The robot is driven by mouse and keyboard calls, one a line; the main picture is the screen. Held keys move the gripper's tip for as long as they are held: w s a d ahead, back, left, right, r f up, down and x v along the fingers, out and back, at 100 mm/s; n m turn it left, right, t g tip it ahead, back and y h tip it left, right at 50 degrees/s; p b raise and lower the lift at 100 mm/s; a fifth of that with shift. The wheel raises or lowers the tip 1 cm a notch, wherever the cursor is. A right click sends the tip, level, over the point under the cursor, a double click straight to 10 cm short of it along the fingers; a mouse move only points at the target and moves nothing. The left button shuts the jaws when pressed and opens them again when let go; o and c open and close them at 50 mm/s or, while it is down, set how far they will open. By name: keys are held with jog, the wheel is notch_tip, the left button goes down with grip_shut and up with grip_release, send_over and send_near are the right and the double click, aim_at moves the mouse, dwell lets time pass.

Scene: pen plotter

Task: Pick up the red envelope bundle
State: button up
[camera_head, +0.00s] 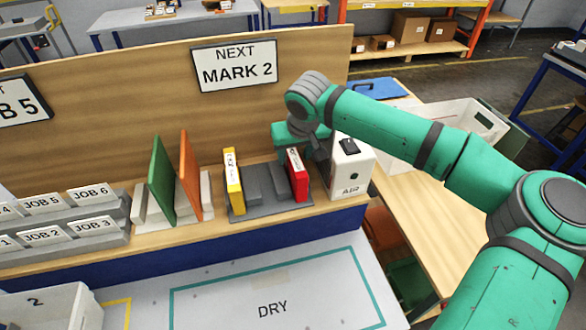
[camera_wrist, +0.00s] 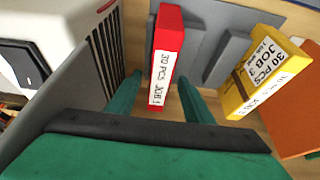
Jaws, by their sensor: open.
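The red envelope bundle (camera_head: 297,175) stands upright in the right end of a grey rack (camera_head: 268,208) on the wooden shelf. In the wrist view the red bundle (camera_wrist: 166,62) has a white label reading "30 PCS" and a job mark. My gripper (camera_wrist: 158,98) is open, with one green finger on each side of the bundle's near end. I cannot tell whether either finger touches it. In the head view my gripper (camera_head: 305,150) is at the bundle, and its fingers are mostly hidden.
A yellow bundle (camera_head: 233,182) stands at the rack's left end; it also shows in the wrist view (camera_wrist: 262,78). A white AIR box (camera_head: 351,168) stands close on the right. Green (camera_head: 161,180) and orange (camera_head: 190,175) panels stand left. A wooden back panel (camera_head: 110,95) rises behind.

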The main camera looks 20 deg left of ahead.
jog(key=x, duration=0.2)
jog(key=shift+w+d+f, duration=0.1)
jog(key=shift+w+f, duration=0.05)
jog(key=shift+f, duration=0.15)
jog(key=shift+d, duration=0.2)
jog(key=shift+s+a, duration=0.25)
jog(key=shift+a, duration=0.15)
grip_shut()
jog(key=shift+d, duration=0.1)
jog(key=shift+r, duration=0.15)
